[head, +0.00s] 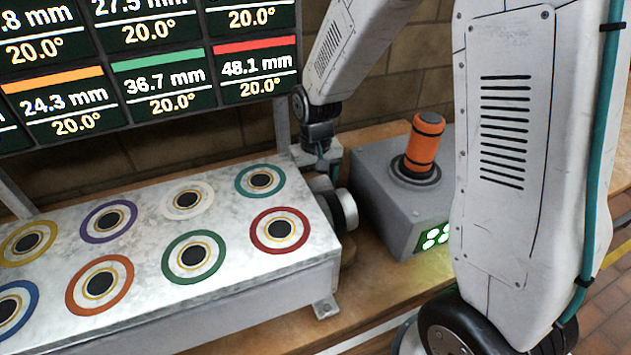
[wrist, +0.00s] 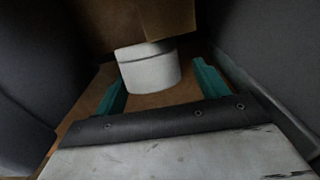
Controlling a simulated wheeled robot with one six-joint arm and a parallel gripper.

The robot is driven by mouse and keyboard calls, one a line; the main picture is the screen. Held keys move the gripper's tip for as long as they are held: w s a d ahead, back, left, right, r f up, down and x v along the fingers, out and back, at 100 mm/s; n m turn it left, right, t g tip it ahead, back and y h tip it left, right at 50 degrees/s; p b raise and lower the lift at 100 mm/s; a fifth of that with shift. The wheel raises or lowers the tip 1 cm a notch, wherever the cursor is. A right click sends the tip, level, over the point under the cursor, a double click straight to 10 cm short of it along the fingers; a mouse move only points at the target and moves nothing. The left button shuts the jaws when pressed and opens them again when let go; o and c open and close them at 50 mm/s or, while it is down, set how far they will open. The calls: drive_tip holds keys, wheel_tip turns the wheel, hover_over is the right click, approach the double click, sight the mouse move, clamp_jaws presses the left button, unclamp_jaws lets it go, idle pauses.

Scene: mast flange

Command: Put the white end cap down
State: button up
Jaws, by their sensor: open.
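In the wrist view the white end cap (wrist: 148,70), a short white cylinder with a dark line near its top, stands on a brown surface. My gripper (wrist: 160,76) is open, with its two teal fingers apart on either side of the cap. A gap shows between the cap and the right finger; the left finger is close, and I cannot tell whether it touches. In the head view my gripper (head: 325,187) is low at the right end of the marbled block, its fingertips hidden. I cannot make out the cap surely there.
The marbled block (head: 148,262) with several coloured ring sockets stands left of my gripper. A grey box (head: 385,212) with an orange knob (head: 424,145) stands close on the right. A display board (head: 150,65) is behind. The wooden bench (head: 375,280) is bare in front.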

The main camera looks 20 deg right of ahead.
wheel_tip(320, 180, up, 12)
drive_tip(key=shift+r, duration=0.25)
